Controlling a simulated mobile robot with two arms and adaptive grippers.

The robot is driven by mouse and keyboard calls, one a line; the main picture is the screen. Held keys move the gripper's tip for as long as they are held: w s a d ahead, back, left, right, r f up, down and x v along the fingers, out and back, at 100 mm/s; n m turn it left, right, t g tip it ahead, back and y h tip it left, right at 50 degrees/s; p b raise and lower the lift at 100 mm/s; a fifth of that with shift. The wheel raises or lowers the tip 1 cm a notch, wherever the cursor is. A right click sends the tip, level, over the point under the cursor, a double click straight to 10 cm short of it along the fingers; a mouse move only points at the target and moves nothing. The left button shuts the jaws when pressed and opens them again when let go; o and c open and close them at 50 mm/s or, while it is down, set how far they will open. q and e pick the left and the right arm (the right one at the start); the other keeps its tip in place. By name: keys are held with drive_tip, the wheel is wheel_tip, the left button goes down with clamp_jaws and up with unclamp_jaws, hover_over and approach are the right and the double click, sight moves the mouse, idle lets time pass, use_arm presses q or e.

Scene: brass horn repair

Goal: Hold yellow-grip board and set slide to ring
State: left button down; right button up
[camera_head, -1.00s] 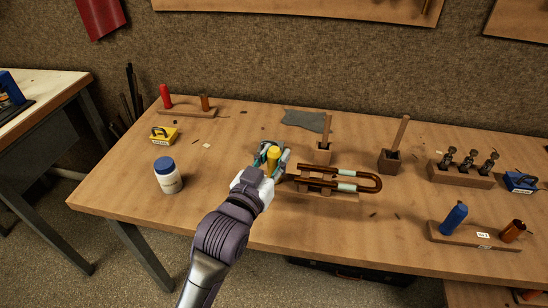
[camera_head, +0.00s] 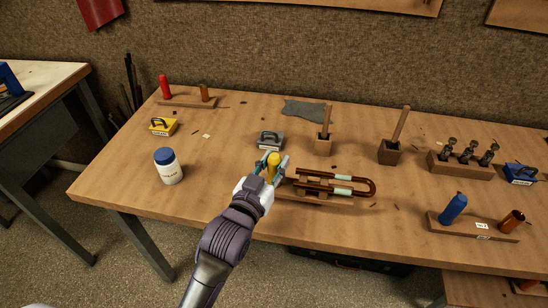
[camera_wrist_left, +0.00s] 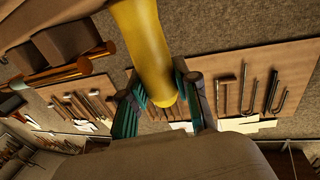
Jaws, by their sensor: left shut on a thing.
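My left gripper (camera_head: 274,163) is shut on the upright yellow grip (camera_head: 273,168) at the left end of a wooden board (camera_head: 292,203) near the table's front edge. The yellow grip also shows between the green fingers in the left wrist view (camera_wrist_left: 146,45). A copper-brown U-shaped slide (camera_head: 366,187) with pale sleeves lies along wooden supports on the board, its bend to the right. My gripper partly hides the board's left end. I cannot make out a ring mark. My right gripper is not in view.
A grey handled block (camera_head: 270,138) stands behind my gripper. A white jar (camera_head: 168,170) is at the left, a blue-grip board (camera_head: 470,230) at the right. The table's front edge is close to the slide's board.

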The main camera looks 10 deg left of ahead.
use_arm(q)
drive_tip(key=shift+f, duration=2.25)
drive_tip(key=shift+f, duration=0.1)
drive_tip(key=c, duration=0.9)
unclamp_jaws()
drive_tip(key=shift+f, duration=0.1)
clamp_jaws()
